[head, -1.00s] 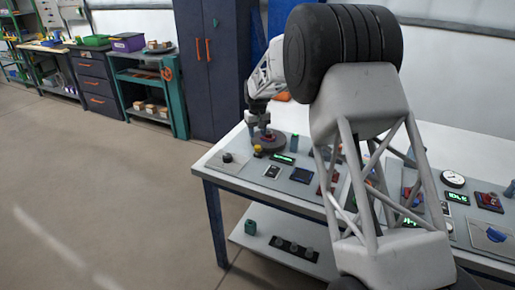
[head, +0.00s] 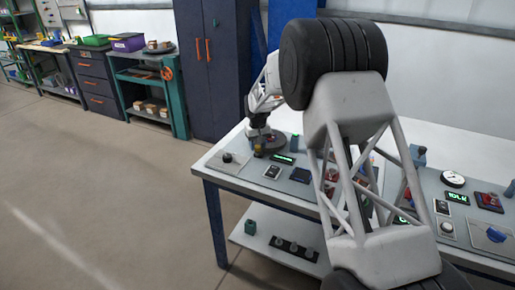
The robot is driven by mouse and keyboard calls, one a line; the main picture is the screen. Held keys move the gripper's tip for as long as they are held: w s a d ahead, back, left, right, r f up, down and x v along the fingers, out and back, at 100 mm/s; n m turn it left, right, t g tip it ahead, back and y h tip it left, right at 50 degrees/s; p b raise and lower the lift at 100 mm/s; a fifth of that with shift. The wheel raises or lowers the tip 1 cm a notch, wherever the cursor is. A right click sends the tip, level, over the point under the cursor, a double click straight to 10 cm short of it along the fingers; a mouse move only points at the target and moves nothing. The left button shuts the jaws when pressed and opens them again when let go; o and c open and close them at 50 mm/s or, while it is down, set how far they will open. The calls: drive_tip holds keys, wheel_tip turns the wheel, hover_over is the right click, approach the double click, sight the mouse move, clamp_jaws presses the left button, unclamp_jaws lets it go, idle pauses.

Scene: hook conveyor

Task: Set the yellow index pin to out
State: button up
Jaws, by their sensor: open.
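The yellow index pin (head: 258,148) is a small yellow knob at the left part of the bench panel, beside a dark round disc (head: 276,143). It is small and partly shaded, so whether it stands in or out cannot be told. My gripper (head: 257,140) is open, pointing down just above the pin and overlapping its top in the picture. The fingers are tiny here, and contact with the pin cannot be told.
A black knob (head: 227,157) sits left of the pin. A green display (head: 283,158) and a blue upright handle (head: 294,143) are to its right. A gauge (head: 452,179) and more controls fill the right side. My arm hides the panel's middle.

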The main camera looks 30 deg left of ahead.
drive_tip(key=shift+f, duration=0.8)
clamp_jaws()
drive_tip(key=shift+s, duration=1.05)
unclamp_jaws()
